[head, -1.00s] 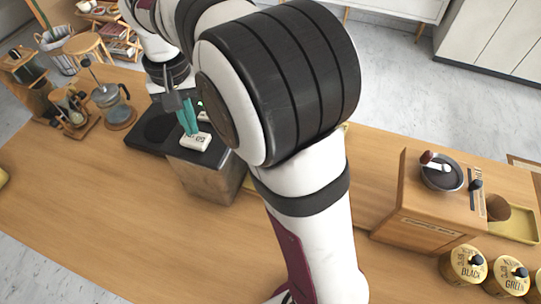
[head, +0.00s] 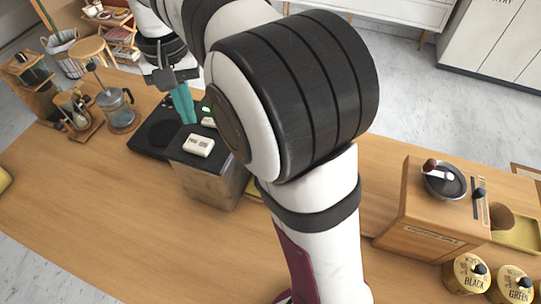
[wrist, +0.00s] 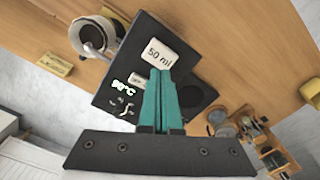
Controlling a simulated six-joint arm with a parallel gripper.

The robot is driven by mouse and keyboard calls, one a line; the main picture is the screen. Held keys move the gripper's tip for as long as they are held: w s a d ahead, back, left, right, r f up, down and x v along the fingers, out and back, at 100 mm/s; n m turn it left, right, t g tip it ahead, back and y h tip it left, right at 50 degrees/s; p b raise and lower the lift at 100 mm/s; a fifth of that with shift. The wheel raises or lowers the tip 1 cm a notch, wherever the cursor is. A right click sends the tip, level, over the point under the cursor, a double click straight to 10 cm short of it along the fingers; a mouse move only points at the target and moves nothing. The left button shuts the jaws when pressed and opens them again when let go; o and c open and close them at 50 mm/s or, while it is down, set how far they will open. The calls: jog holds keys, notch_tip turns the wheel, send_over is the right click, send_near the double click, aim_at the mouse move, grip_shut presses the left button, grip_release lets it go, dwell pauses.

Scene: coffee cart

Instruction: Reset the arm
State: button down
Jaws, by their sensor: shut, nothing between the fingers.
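My gripper (head: 184,104) has teal fingers that are closed together with nothing between them. In the head view it hangs in the air above the black-topped machine (head: 158,134), with my arm crossing the middle of the picture. In the wrist view the teal fingers (wrist: 158,85) point toward a white block marked "50 ml" (wrist: 160,52) on the machine's dark top. A white block (head: 199,146) also shows on that top in the head view, apart from the fingers. My arm hides part of the machine and the counter behind it.
A French press (head: 118,110) and wooden stands are at the back left of the wooden counter. A wooden box (head: 430,215) with a dark bowl (head: 443,183) stands at the right, near tins marked BLACK (head: 466,276) and GREEN (head: 511,287).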

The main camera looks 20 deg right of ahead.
jog(key=shift+s+d+r, duration=0.1)
jog(key=shift+s+r, duration=0.05)
jog(key=shift+s, duration=0.2)
jog(key=s+d+f+m+y, duration=0.1)
jog(key=s+f, duration=0.3)
jog(key=s, duration=0.8)
jog(key=s+d+f+m, duration=0.1)
jog(key=s+f, duration=0.2)
jog(key=s, duration=1)
jog(key=shift+s+d+f+m+y, duration=0.3)
jog(key=shift+f+y, duration=0.1)
